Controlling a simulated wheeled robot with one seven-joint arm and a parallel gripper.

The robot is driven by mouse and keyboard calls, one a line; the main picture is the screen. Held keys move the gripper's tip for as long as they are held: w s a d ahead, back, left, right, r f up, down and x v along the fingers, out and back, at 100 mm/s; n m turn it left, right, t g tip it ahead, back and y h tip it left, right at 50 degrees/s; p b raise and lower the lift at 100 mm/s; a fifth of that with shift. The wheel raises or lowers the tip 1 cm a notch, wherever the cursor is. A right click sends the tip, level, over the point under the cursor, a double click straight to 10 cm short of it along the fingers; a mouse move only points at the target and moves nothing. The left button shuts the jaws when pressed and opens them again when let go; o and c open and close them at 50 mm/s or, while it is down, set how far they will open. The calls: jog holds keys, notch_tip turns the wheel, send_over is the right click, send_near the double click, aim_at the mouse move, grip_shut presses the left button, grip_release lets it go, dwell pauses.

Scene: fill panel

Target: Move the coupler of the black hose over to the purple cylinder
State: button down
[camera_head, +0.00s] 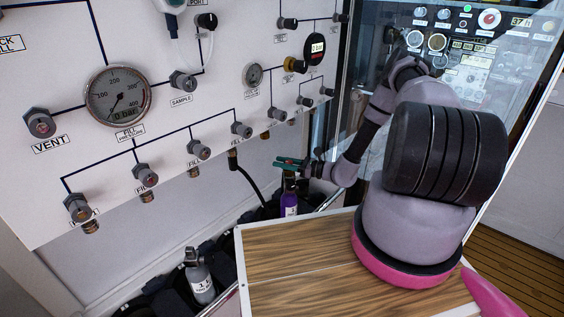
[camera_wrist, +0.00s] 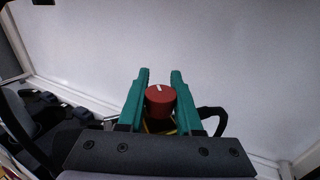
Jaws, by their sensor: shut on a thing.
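The purple cylinder (camera_head: 290,205) stands upright among black holders below the panel, in the head view. My gripper (camera_head: 281,163), with green fingers, is just above its top. In the wrist view the fingers (camera_wrist: 160,73) are shut around a round red knob (camera_wrist: 160,99), which appears to be part of the coupler. The black hose (camera_head: 247,180) hangs from a fill valve and curves down behind the cylinder area. It also shows in the wrist view (camera_wrist: 213,112), looping to the right finger. The coupler's lower side and any contact with the cylinder are hidden.
The white fill panel (camera_head: 190,100) with gauges and several valves stands behind. A grey cylinder (camera_head: 199,280) stands lower left. A wooden top (camera_head: 290,255) lies in front, close to the cylinder row. A glass-fronted control cabinet (camera_head: 470,60) stands at right.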

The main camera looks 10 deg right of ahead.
jog(key=shift+f, duration=1.05)
jog(key=c, duration=0.5)
grip_release()
jog(key=v, duration=1)
jog(key=shift+s+d, duration=0.2)
jog(key=shift+d, duration=0.15)
